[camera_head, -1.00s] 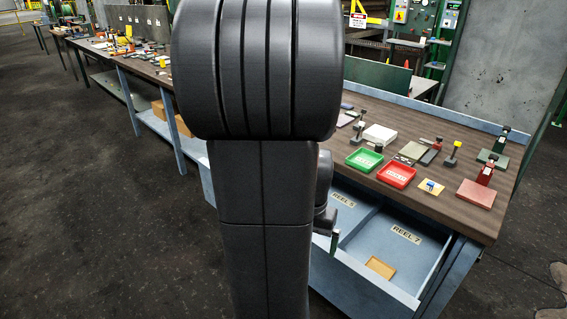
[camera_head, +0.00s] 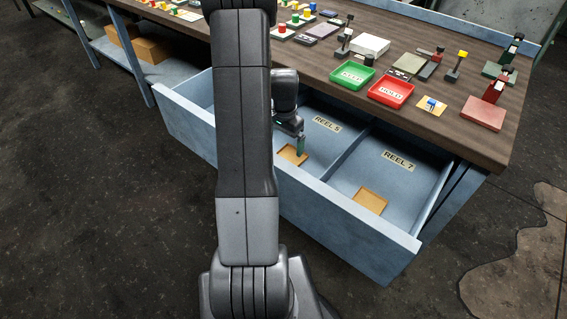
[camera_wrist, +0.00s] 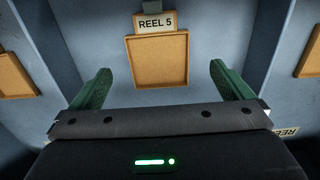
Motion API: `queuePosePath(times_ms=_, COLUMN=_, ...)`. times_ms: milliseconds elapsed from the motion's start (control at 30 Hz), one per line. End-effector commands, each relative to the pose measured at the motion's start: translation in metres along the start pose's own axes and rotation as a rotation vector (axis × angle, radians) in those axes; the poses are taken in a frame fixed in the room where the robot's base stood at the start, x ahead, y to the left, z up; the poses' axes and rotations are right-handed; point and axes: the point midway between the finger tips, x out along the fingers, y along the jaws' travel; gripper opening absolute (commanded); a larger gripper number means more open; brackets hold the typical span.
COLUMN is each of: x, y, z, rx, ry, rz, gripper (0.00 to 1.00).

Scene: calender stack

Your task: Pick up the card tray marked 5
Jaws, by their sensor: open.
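In the head view the tray (camera_head: 291,154) is partly hidden by my gripper. My gripper (camera_wrist: 160,70) has two green fingers spread wide apart, one to each side of the tray in the wrist view, with nothing between them. In the head view my gripper (camera_head: 300,146) points down into the compartment. I cannot tell the exact height of the fingertips above the tray.
The open blue drawer (camera_head: 345,222) has dividers close on both sides. A similar tan tray (camera_head: 370,201) lies under the REEL 7 label (camera_head: 399,160). The workbench (camera_head: 330,72) above carries a green tray (camera_head: 352,74), a red tray (camera_head: 391,91) and several small fixtures.

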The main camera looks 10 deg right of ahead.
Motion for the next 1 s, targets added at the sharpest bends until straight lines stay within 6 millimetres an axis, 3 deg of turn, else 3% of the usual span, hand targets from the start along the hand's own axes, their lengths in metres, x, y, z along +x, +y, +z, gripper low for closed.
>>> queuePosePath(times_ms=600, x=0.070, y=0.003, z=0.006, rx=-0.001, ry=-0.001, rz=0.001, gripper=1.00)
queuePosePath(times_ms=900, x=0.075, y=0.003, z=0.006, rx=-0.001, ry=0.000, rz=0.000, gripper=1.00)
queuePosePath(times_ms=1000, x=0.075, y=0.003, z=0.006, rx=-0.001, ry=0.000, rz=0.000, gripper=0.82)
